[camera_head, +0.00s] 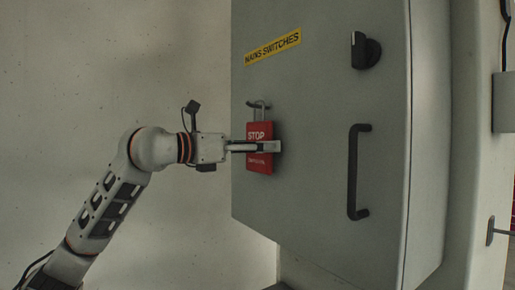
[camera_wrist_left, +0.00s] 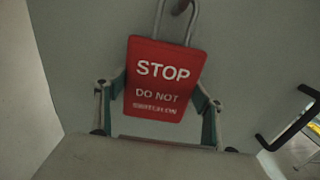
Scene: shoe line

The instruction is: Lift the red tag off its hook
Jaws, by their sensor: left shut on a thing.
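The red tag (camera_head: 259,132) hangs by a metal loop on the front of the grey cabinet in the head view. It reads STOP in white, with smaller words below. Its hook (camera_head: 258,104) shows at the loop above the tag. In the left wrist view the red tag (camera_wrist_left: 164,80) fills the middle, with its loop running up to the dark hook (camera_wrist_left: 181,6). My left gripper (camera_head: 262,147) is shut on the lower part of the tag, one finger at each side edge in the left wrist view (camera_wrist_left: 160,98). My right gripper is in neither view.
The grey cabinet (camera_head: 318,150) carries a yellow MAINS SWITCHES label (camera_head: 273,47), a black rotary knob (camera_head: 365,50) and a dark bar handle (camera_head: 355,172) right of the tag. A pale wall (camera_head: 90,80) lies to the left, with free room in front of it.

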